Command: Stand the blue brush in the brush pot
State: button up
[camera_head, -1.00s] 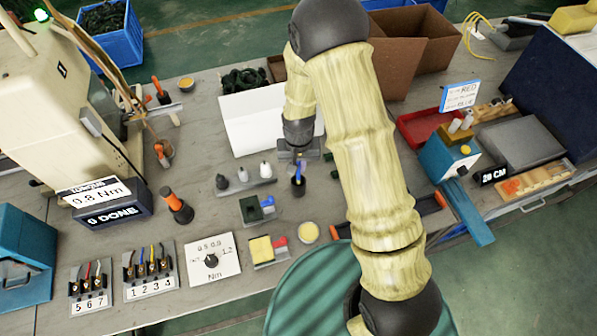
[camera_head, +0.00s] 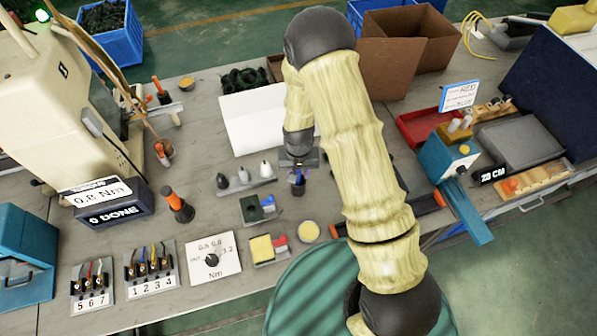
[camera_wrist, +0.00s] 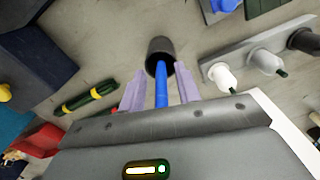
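The brush pot (camera_wrist: 160,46) is a dark cylinder standing on the bench, and in the head view (camera_head: 298,190) it is just below my gripper. The blue brush (camera_wrist: 161,90) is a thin blue rod whose far end is in the pot's mouth; its other end runs back toward my gripper's body. My gripper (camera_wrist: 160,71) has its two pale purple fingers apart, one on each side of the brush, with a visible gap on both sides. In the head view my gripper (camera_head: 298,176) is over the pot and mostly hides the brush.
A grey rack with small bottles (camera_head: 245,178) stands left of the pot. A green block (camera_head: 256,208) and a yellow sponge-like block (camera_head: 262,249) lie nearer. A white panel (camera_head: 255,119) stands behind. A green-yellow bundle (camera_wrist: 87,98) lies left of the pot in the wrist view.

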notch_tip(320, 180, up, 12)
jog(key=b, duration=0.2)
jog(key=shift+r, duration=0.15)
dwell(0.5)
dwell(0.5)
jog(key=s+d+r+t, duration=0.2)
jog(key=s+d+r, duration=0.8)
jog(key=s+d, duration=0.2)
jog(key=shift+d+t, duration=0.3)
jog(key=shift+d, duration=0.55)
jog(key=shift+w+r, duration=0.1)
jog(key=shift+a, duration=0.1)
dwell(0.4)
